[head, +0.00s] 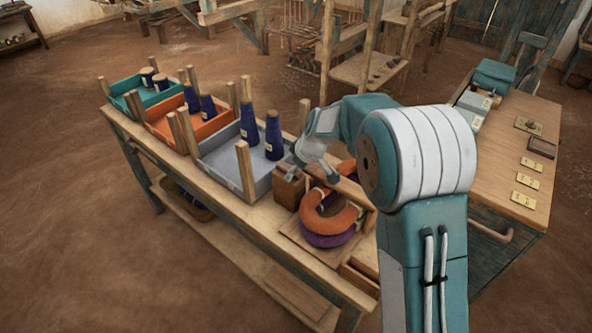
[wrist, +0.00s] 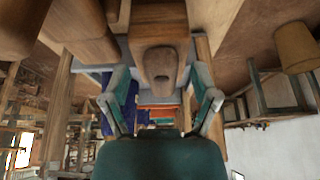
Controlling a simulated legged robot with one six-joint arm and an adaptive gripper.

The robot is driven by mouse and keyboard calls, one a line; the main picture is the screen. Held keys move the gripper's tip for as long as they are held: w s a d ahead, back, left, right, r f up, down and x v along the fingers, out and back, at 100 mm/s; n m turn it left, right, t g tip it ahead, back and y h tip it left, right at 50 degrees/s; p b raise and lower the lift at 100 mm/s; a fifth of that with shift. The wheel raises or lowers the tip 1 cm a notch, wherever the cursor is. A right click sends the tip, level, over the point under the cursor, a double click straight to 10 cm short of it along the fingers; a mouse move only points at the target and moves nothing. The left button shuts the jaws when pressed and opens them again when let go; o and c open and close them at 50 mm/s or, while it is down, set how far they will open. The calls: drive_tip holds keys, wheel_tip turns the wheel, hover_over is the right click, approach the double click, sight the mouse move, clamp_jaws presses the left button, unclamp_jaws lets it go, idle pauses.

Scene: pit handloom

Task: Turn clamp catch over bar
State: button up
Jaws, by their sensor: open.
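My gripper (head: 303,168) hangs over the bench, just above a brown wooden block (head: 289,188) beside the yarn rings. In the wrist view my open gripper (wrist: 162,78) has one finger on each side of a wooden piece with a rounded end and a dark slot, which looks like the clamp catch (wrist: 158,60). I cannot tell whether the fingers touch it. A wooden bar (head: 352,192) runs behind the yarn rings in the head view. My arm hides part of it, and the catch cannot be made out clearly there.
Orange (head: 334,222) and purple (head: 325,240) yarn rings lie stacked right of the block. Grey (head: 225,172), orange (head: 170,124) and teal (head: 128,89) trays with blue cones and upright posts stand to the left. A table (head: 530,110) with cards is at right.

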clamp_jaws()
drive_tip(key=shift+a, duration=0.1)
drive_tip(key=m+t+h, duration=0.1)
drive_tip(key=m, duration=0.3)
drive_tip(key=shift+m, duration=0.3)
drive_tip(key=m+h, duration=0.1)
drive_tip(key=m, duration=0.1)
drive_tip(key=m+h, duration=0.1)
drive_tip(key=m, duration=0.1)
drive_tip(key=shift+a+t, duration=0.15)
drive_tip(key=shift+t, duration=0.25)
drive_tip(key=m+h, duration=0.1)
drive_tip(key=m, duration=0.3)
drive_tip(key=shift+h, duration=0.3)
drive_tip(key=m+h, duration=0.1)
drive_tip(key=m, duration=0.4)
drive_tip(key=shift+a+g+h, duration=0.1)
drive_tip(key=shift+g+h, duration=0.3)
drive_tip(key=shift+m, duration=0.3)
